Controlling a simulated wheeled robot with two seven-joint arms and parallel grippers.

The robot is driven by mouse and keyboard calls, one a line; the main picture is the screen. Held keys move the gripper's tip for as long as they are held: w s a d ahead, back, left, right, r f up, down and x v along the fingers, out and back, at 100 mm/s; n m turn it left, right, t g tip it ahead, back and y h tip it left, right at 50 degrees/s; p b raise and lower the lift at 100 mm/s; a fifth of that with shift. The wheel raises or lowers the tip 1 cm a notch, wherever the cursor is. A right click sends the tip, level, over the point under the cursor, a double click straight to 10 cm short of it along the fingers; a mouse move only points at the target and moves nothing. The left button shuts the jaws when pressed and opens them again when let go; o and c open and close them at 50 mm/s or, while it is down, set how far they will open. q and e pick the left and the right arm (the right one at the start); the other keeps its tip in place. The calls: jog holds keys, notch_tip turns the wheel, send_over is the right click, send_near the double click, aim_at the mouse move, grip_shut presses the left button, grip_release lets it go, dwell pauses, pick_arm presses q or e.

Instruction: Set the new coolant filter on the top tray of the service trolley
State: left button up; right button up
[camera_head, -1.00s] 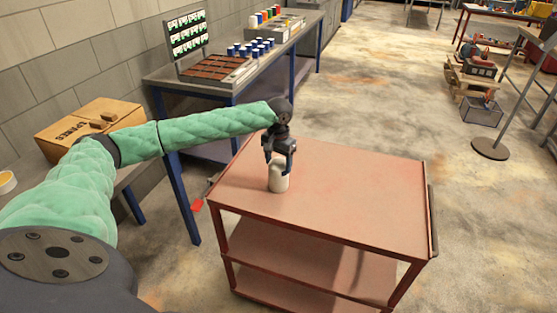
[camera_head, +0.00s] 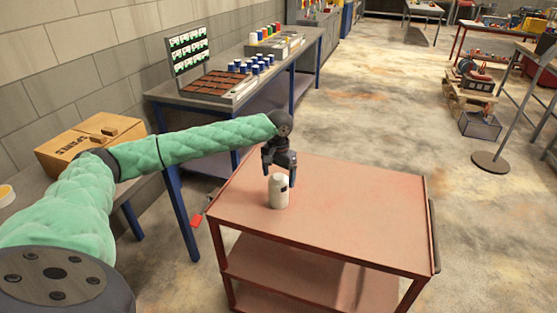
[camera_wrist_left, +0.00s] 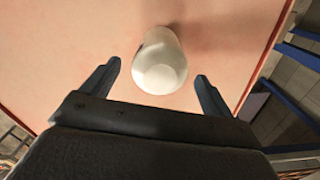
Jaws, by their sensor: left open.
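The coolant filter (camera_head: 278,191) is a white cylinder with a dark patch near its top. It stands upright on the top tray (camera_head: 350,225) of the red service trolley, near the tray's left side. My left gripper (camera_head: 279,170) is open just above and behind the filter, apart from it. In the left wrist view the filter (camera_wrist_left: 160,65) lies beyond the gap between the two open fingers (camera_wrist_left: 157,84), with nothing held. My right gripper is in neither view.
The rest of the top tray is bare. A blue-legged bench (camera_head: 200,97) with several blue-and-white cylinders (camera_head: 252,62) stands behind on the left. A cardboard box (camera_head: 88,143) sits at the left. A stand (camera_head: 491,161) is on the floor at right.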

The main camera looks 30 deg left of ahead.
pick_arm(q)
notch_tip(320, 180, up, 11)
jog(key=b, duration=0.3)
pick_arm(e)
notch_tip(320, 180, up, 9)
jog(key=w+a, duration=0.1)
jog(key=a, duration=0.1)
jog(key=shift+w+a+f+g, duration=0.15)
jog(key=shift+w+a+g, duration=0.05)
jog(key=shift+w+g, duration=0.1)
pick_arm(q)
jog(key=shift+f, duration=0.15)
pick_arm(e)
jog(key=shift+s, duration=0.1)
